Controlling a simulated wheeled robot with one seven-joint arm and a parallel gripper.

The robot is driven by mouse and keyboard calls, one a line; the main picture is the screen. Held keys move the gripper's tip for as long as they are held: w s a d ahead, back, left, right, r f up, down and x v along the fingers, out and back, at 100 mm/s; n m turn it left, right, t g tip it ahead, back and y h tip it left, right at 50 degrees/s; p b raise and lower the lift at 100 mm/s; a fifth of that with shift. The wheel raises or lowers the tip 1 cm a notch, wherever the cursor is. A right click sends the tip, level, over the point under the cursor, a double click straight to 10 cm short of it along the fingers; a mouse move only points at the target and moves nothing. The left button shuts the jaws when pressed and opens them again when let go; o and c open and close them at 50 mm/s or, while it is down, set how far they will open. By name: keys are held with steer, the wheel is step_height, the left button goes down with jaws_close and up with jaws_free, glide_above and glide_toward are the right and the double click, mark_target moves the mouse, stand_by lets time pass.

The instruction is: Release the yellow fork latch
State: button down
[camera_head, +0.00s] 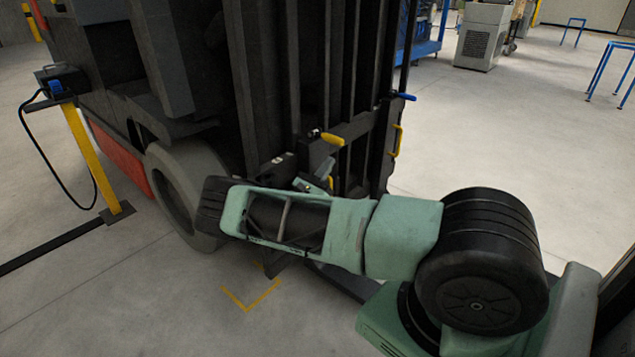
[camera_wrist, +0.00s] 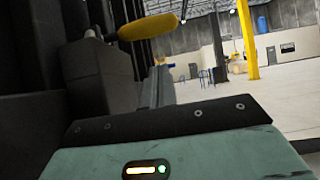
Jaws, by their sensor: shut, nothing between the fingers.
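The yellow latch handle (camera_head: 332,139) sits on a dark bracket on the forklift's fork carriage in the head view. It points to the right from a small pivot. In the wrist view a yellow handle (camera_wrist: 148,26), seemingly the same latch, lies near the top, joined to a metal pin at its left end. My gripper (camera_head: 318,176) is partly hidden behind my forearm in the head view, just below the latch and apart from it. It is shut and empty.
The forklift mast (camera_head: 300,75) rises behind the latch. A second yellow handle (camera_head: 396,141) and a blue lever (camera_head: 403,96) are at its right side. A front wheel (camera_head: 182,190) stands left of my arm. A yellow post (camera_head: 90,160) with a cable is farther left.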

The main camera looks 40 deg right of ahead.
mark_target(332, 139)
steer(key=shift+d+r, duration=0.15)
steer(key=shift+r, duration=0.8)
steer(key=shift+d+r, duration=0.15)
steer(key=shift+r, duration=0.8)
steer(key=shift+r, duration=0.1)
